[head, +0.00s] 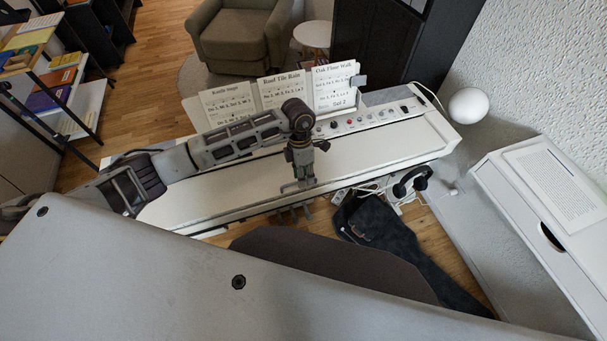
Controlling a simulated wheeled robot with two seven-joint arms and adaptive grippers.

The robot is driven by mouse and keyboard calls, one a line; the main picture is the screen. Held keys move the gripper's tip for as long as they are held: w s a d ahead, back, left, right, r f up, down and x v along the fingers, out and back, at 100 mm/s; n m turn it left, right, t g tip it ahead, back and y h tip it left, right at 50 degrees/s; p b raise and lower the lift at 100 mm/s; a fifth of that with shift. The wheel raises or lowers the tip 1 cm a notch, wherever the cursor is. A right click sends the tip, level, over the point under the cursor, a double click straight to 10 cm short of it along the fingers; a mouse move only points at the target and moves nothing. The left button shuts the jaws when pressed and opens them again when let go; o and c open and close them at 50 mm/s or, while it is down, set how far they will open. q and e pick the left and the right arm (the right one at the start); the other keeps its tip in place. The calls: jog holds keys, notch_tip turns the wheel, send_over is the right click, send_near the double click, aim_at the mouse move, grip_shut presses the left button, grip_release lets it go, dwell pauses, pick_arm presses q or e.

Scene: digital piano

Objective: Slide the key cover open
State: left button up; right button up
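The digital piano's white key cover (382,152) lies as a long flat panel across the instrument. No keys show, so it looks closed. My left arm reaches in from the left above the cover. My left gripper (298,184) points down at the cover's front part, near the middle of its length. A small grey bracket-like shape shows at its tip; I cannot tell whether it is the fingers or a handle on the cover. Contact and finger opening are unclear. My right gripper is not in view.
Sheet music (334,87) stands behind the control panel (362,121). Headphones (411,182) hang at the piano's front right. A dark stool seat (330,262) and a dark cloth (385,226) are in front. A white round lamp (468,105) is at the right end.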

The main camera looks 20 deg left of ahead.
pick_arm(q)
grip_shut()
dwell(0.3)
